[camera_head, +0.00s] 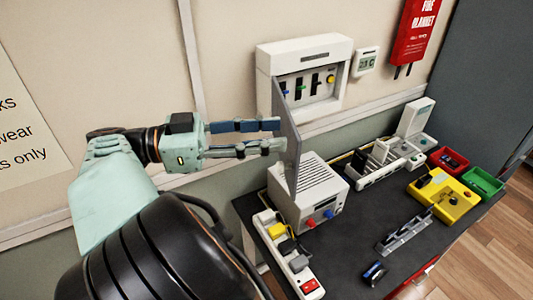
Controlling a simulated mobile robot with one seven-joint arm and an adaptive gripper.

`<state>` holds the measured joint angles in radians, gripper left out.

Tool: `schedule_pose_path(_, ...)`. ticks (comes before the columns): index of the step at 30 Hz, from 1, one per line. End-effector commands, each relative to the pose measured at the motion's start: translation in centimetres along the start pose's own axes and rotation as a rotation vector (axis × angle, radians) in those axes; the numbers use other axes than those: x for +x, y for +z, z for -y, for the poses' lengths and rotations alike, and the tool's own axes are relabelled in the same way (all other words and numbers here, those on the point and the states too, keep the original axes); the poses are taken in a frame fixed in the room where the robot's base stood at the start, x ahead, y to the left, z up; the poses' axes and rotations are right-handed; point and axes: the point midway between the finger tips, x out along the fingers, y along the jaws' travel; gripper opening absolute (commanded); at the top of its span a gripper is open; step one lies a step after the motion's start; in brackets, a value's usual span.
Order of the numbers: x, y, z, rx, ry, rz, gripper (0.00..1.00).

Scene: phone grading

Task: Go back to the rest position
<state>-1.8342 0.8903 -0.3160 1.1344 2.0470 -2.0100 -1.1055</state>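My gripper (278,136) is raised at the left of the wall box, with its two fingers pointing right. The fingers are apart, with a visible gap and nothing seen between them. Their tips are close to the grey swung-out cover (290,150) of the white wall box (304,56). I cannot tell whether they touch it. The box is open and shows several sliders and a yellow knob (331,78).
Below is a dark table (350,240) with a white vented unit (315,195), a power strip (283,250), a white rack (380,163), a yellow box (462,200), and red (447,160) and green (483,182) bins. A small display (366,62) and red fire blanket case (417,30) hang on the wall.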

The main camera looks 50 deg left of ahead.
Motion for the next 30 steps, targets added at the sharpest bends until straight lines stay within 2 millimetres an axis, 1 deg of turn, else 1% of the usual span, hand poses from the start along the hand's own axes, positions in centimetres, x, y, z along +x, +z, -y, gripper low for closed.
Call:
schedule_pose_path(1, -0.1, -0.7, 0.0, 0.002, -0.001, 0.000, 0.35)
schedule_pose_path(3, 0.0, -1.4, 0.0, 0.001, 0.000, -0.001, 0.35)
schedule_pose_path(6, 0.0, -1.9, 0.0, 0.000, 0.000, 0.000, 0.35)
schedule_pose_path(24, 0.1, -2.0, 0.1, 0.000, 0.000, -0.001, 0.35)
schedule_pose_path(26, 0.5, -2.3, 0.3, 0.009, -0.005, -0.002, 0.35)
schedule_pose_path(28, 1.6, -3.2, 1.2, 0.038, -0.021, -0.009, 0.35)
schedule_pose_path(29, 2.4, -3.8, 1.9, 0.057, -0.032, -0.014, 0.35)
schedule_pose_path(30, 3.8, -4.9, 2.9, 0.091, -0.052, -0.024, 0.35)
